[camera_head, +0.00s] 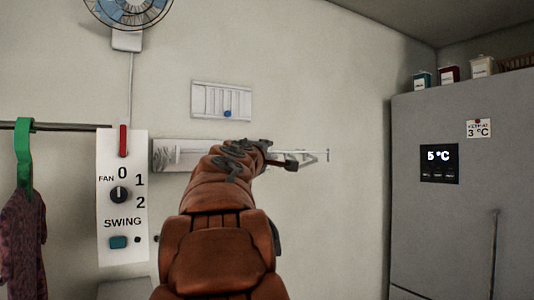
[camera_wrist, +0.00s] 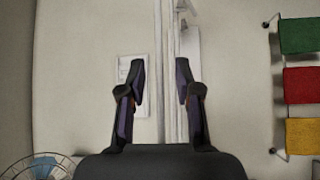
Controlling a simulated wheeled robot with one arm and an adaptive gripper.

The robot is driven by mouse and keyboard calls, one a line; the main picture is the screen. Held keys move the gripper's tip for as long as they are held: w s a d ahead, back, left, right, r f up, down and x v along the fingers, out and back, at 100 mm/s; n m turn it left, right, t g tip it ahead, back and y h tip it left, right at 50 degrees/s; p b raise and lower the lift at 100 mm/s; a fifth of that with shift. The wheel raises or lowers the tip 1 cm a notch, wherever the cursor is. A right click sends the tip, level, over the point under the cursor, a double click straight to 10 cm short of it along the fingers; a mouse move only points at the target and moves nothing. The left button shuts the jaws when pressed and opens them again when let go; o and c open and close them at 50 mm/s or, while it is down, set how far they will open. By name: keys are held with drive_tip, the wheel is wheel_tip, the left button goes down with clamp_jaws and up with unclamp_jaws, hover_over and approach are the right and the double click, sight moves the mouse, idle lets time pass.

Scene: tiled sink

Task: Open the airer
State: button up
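The airer (camera_head: 180,152) appears to be the long white folded unit mounted flat on the wall in the head view, left of my wrist. My arm hides its middle. In the wrist view, white rails (camera_wrist: 171,100) run up the picture between my fingers. My gripper (camera_wrist: 160,65) is open, with one dark finger on each side of the rails. No contact between fingers and rails is clear. In the head view my gripper (camera_head: 292,158) shows small and side-on against the wall, with thin grey bars around it.
A panel with a blue knob (camera_head: 227,113) is above the airer. A fan and swing switch board (camera_head: 122,200) hangs at left, beside a rail with a green hanger (camera_head: 25,150). A grey fridge (camera_head: 445,200) stands at right. Coloured cloths (camera_wrist: 303,85) hang at right in the wrist view.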

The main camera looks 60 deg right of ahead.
drive_tip(key=v, duration=1)
drive_tip(key=shift+a, duration=0.35)
drive_tip(key=shift+s, duration=0.1)
